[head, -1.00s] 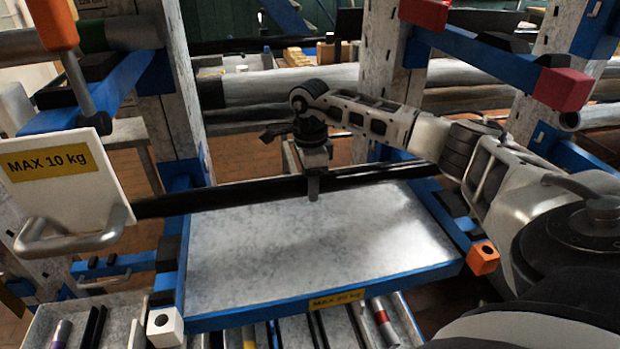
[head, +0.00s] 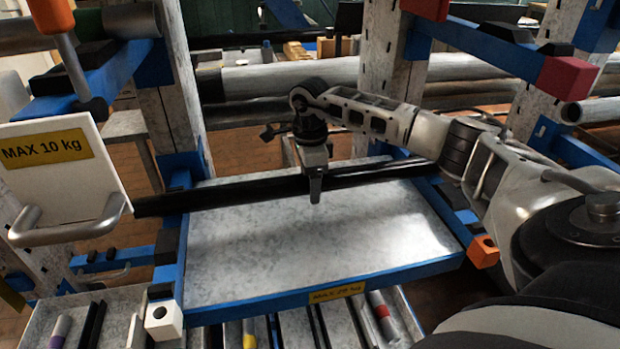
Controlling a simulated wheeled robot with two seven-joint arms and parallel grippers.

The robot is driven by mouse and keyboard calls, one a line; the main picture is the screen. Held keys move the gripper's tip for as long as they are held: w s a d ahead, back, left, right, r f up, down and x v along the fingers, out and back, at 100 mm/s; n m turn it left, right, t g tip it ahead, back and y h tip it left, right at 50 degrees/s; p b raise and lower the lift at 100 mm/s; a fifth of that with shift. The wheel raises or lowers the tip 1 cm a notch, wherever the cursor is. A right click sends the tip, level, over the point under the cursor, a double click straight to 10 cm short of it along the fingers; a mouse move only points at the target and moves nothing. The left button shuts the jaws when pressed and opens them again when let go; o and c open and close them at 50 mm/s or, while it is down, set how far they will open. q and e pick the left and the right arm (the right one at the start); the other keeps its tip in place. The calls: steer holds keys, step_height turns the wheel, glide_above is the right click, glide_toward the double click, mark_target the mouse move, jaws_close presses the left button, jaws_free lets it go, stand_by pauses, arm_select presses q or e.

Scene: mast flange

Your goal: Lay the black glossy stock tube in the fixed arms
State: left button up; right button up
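The black glossy stock tube (head: 240,192) lies across the head view, level, over the back part of a grey shelf plate (head: 300,260). Its left end sticks out past the left upright. My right gripper (head: 315,188) reaches down onto it near its middle, with one finger in front and the other hidden behind it. The gripper looks shut on the tube. Blue fixed arms flank the plate, the left one (head: 171,268) with a white end cap and the right one (head: 452,222) with an orange cap. I cannot tell whether the tube touches them. My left gripper is not in view.
Upper blue arms stick out at left (head: 90,80) and right (head: 480,50), the right one red-tipped. A white "MAX 10 kg" plate (head: 60,185) with a handle hangs at left. Grey pipes (head: 290,75) lie behind. Trays with short rods sit below the shelf.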

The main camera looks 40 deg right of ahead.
step_height(320, 180, up, 16)
stand_by(0.5)
stand_by(0.6)
steer(key=shift+s+f, duration=0.1)
